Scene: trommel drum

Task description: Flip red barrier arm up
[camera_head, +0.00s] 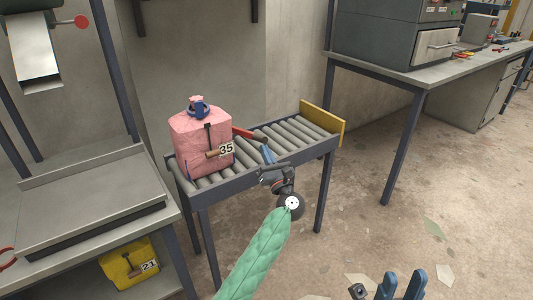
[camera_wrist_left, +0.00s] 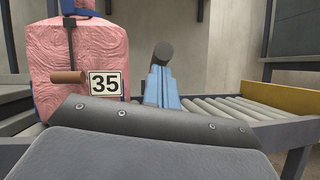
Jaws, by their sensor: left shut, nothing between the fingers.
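The red barrier arm (camera_head: 243,131) lies low across the roller conveyor, just right of the pink bag, which partly hides it. Its dark round grip (camera_head: 259,137) ends near my left gripper. My left gripper (camera_head: 266,152) is shut and empty, with its blue fingertips beside the grip. In the left wrist view, the grip's round end (camera_wrist_left: 163,52) shows just above and beyond the shut fingertips (camera_wrist_left: 162,78); whether they touch I cannot tell. My right gripper (camera_head: 402,283) is at the bottom edge of the head view, with its blue fingers apart and empty.
The pink bag (camera_head: 200,140) tagged 35 stands on the left rollers (camera_head: 206,182), close to my left gripper. A yellow end board (camera_head: 323,122) closes the conveyor's right end. A yellow bag (camera_head: 128,264) tagged 21 lies on a lower shelf. Floor to the right is open.

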